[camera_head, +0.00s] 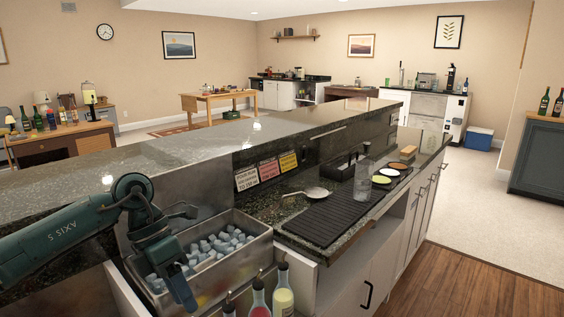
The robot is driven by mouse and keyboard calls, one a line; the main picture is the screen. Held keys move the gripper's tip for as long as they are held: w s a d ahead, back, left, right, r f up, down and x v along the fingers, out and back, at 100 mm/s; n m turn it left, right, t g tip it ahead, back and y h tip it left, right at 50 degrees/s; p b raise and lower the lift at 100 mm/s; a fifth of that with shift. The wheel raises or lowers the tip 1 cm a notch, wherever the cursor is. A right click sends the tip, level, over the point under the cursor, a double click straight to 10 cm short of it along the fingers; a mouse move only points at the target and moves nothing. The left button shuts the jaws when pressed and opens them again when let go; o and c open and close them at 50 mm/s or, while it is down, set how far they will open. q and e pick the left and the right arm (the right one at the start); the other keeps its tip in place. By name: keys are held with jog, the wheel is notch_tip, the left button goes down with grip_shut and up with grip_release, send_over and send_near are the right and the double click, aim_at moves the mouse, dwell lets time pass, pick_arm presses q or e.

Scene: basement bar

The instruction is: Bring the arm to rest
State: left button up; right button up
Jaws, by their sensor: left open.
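My left arm (70,235), dark green with black joints, comes in from the left above the bar counter. Its left gripper (178,272) is open and empty, pointing down over the left part of a steel ice bin (257,250). The gripper covers part of the bin and its ice cubes (218,244). I cannot tell whether its fingertips touch the ice. My right gripper is not in view.
Several bottles (283,290) stand in front of the bin. The raised granite bar top (215,150) runs behind. Wooden floor lies open at right.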

pick_arm(q)
jog(key=s+d+r+n+t+h+p, duration=0.25)
jog(key=d+n+h, duration=0.35)
jog(key=d+h, duration=0.3)
jog(key=s+d+r+n+t+h+p, duration=0.15)
jog(key=s+d+n+h, duration=0.3)
jog(key=d+h, duration=0.45)
jog(key=w+a+f+n+t+y, duration=0.1)
jog(key=a+f+n+t+y, duration=0.25)
jog(key=n+t+y, duration=0.55)
jog(key=w+a+f+n+t+y, duration=0.25)
jog(key=f+n+t, duration=0.3)
jog(key=n, duration=0.75)
jog(key=s+a+f+n+g+y+p, duration=0.1)
jog(key=s+a+f+n+g+y, duration=0.1)
jog(key=s+a+f+n+y, duration=0.2)
jog(key=s+a+f+n+g+y+p, duration=0.1)
jog(key=s+a+f+n+g+y, duration=0.2)
jog(key=s+f, duration=0.6)
jog(key=shift+a+f+n+y, duration=0.45)
jog(key=shift+a+f+n, duration=0.45)
jog(key=shift+n, duration=0.35)
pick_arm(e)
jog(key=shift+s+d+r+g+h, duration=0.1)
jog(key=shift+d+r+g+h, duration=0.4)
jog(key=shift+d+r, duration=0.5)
pick_arm(q)
jog(key=shift+s, duration=0.1)
